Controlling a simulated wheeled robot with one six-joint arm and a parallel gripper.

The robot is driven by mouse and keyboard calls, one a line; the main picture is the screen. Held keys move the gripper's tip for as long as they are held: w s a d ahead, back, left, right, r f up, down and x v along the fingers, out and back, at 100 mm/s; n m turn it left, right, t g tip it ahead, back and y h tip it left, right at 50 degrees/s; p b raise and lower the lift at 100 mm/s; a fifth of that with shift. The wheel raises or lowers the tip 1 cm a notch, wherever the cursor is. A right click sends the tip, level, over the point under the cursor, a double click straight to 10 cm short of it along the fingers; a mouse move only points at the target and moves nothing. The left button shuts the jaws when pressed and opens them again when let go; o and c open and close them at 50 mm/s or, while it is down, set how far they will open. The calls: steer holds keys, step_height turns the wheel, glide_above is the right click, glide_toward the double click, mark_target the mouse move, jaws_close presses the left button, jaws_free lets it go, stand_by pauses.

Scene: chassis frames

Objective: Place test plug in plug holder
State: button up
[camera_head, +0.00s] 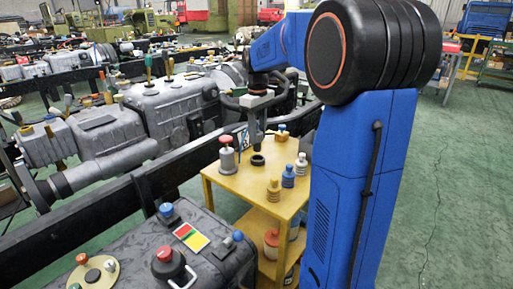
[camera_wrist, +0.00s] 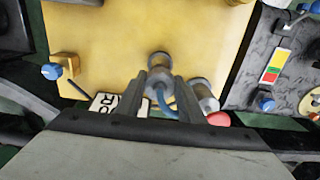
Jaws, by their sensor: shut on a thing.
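My gripper (camera_head: 257,142) hangs over the back part of a small yellow table. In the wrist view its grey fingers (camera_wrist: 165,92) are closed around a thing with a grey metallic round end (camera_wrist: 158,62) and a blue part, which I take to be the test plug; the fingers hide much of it. In the head view a black ring (camera_head: 257,160), possibly the plug holder, lies on the yellow tabletop (camera_head: 236,185) just under my gripper. I cannot tell whether the held thing touches the ring.
A grey cylinder with a red knob (camera_head: 227,155) stands left of my gripper. A blue-capped part on a yellow block (camera_head: 282,132) stands to the right. Small fittings (camera_head: 288,176) stand at the table's right side. A dark box (camera_head: 180,245) is front left. Black chassis rails run behind.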

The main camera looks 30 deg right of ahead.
mark_target(258, 145)
steer(key=shift+f, duration=2.45)
steer(key=o, duration=1.1)
steer(key=shift+f, duration=0.1)
